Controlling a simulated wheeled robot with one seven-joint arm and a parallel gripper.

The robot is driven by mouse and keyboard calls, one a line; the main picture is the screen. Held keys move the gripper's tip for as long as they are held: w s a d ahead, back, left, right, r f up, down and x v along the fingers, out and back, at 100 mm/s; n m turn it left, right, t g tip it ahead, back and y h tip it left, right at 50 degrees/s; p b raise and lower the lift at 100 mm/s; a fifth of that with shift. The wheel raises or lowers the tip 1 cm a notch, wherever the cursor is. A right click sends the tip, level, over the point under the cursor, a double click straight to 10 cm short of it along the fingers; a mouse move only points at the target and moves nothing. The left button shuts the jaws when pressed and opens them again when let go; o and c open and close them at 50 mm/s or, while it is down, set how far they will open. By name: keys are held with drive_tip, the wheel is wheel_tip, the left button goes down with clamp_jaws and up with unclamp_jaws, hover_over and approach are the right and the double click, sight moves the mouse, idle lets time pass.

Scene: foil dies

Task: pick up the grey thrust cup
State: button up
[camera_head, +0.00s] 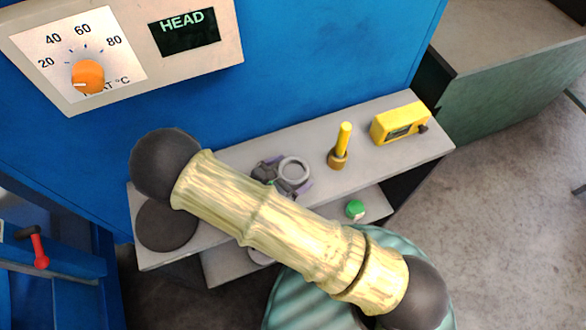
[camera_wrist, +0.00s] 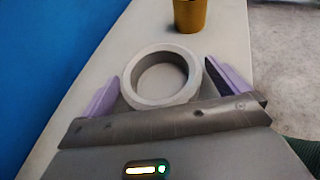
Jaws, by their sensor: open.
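The grey thrust cup (camera_wrist: 161,78) is a round, hollow, light grey ring-shaped cup. It stands upright on the grey shelf in the wrist view, and in the head view it shows as a ring (camera_head: 294,169) near the shelf's middle. My gripper (camera_wrist: 168,86) is open, with one purple finger on each side of the cup. Gaps show between the fingers and the cup's wall. In the head view my gripper (camera_head: 290,180) is partly hidden behind my arm. The cup's near lower side is hidden by the gripper body in the wrist view.
A brass-coloured holder (camera_head: 338,158) with a yellow rod (camera_head: 344,135) stands right of the cup. A yellow meter (camera_head: 401,123) sits at the shelf's right end. A blue wall (camera_head: 330,60) rises behind the shelf (camera_head: 240,154). A green-topped item (camera_head: 355,209) sits on a lower shelf.

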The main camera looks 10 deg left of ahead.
sight(292, 175)
drive_tip(key=shift+w+d+f, duration=0.15)
drive_tip(key=shift+w+d, duration=0.05)
drive_tip(key=shift+w, duration=0.1)
drive_tip(key=c, duration=1.2)
drive_tip(key=shift+c, duration=0.2)
wheel_tip(292, 175, up, 10)
drive_tip(key=b, duration=0.2)
idle(0.3)
